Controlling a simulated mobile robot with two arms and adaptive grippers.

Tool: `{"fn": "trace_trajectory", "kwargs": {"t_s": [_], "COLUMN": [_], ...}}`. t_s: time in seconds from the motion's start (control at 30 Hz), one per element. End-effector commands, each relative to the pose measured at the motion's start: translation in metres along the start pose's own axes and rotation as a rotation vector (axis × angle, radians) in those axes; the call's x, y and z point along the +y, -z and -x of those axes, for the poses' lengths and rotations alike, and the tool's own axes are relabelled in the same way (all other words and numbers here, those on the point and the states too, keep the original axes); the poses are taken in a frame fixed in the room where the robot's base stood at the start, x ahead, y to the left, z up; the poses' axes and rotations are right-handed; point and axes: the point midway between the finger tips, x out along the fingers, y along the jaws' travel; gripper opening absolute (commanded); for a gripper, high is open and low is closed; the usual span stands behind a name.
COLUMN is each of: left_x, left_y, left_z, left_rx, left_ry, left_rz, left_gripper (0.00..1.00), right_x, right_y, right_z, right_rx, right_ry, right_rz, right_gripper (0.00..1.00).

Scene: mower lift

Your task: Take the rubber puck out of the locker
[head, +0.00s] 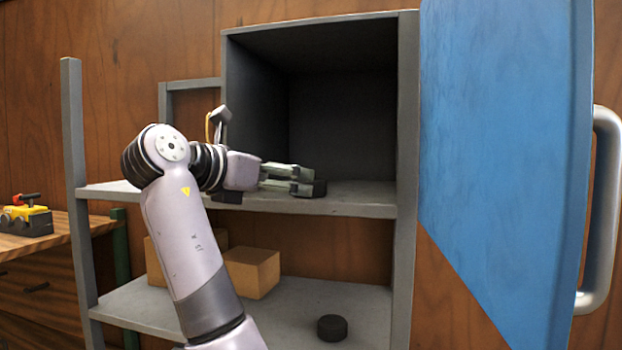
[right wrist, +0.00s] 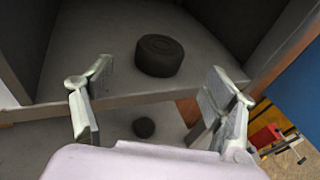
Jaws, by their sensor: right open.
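The open locker (head: 340,110) is a dark grey box on the upper shelf, its blue door (head: 500,130) swung wide to the right. A black round rubber puck (right wrist: 160,55) lies flat on the locker floor, just beyond my fingertips in the right wrist view. In the head view only a dark bit of the puck (head: 319,188) shows by the fingers. My right gripper (head: 302,180) is open and empty at the locker's front edge, fingers pointing in, not visibly touching the puck. My left gripper is not in view.
A second black puck (head: 332,328) lies on the lower shelf, near cardboard boxes (head: 252,272). Grey posts and the shelf edge frame the opening. A wooden bench (head: 30,240) with a yellow-and-black item (head: 26,219) stands left. The locker's back is empty.

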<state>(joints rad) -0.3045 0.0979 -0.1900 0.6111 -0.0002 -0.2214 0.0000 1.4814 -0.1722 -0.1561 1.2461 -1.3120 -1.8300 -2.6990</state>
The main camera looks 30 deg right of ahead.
Motion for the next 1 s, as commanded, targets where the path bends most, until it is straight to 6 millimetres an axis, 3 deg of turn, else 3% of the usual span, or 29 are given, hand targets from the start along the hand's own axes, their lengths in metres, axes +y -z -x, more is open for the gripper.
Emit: {"fn": "trace_trajectory", "kwargs": {"t_s": [0.1, 0.2, 0.6, 0.9, 1.0], "left_x": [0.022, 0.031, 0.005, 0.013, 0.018], "left_y": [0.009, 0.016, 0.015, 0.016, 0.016], "left_z": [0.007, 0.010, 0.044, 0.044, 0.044], "left_rx": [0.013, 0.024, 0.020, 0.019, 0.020], "left_ry": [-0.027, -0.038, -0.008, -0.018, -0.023], "left_rz": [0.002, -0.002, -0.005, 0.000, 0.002], "left_gripper": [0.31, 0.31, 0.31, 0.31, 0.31], "right_x": [0.001, 0.000, -0.001, 0.000, 0.000], "right_y": [-0.002, -0.001, -0.003, -0.001, -0.001], "right_z": [-0.011, -0.015, -0.062, -0.066, -0.066], "right_rx": [-0.001, -0.002, 0.000, -0.002, -0.002], "right_ry": [-0.001, -0.002, 0.000, -0.003, -0.003], "right_rz": [0.001, -0.001, 0.001, -0.001, 0.000], "right_gripper": [0.79, 0.79, 0.79, 0.79, 0.73]}}
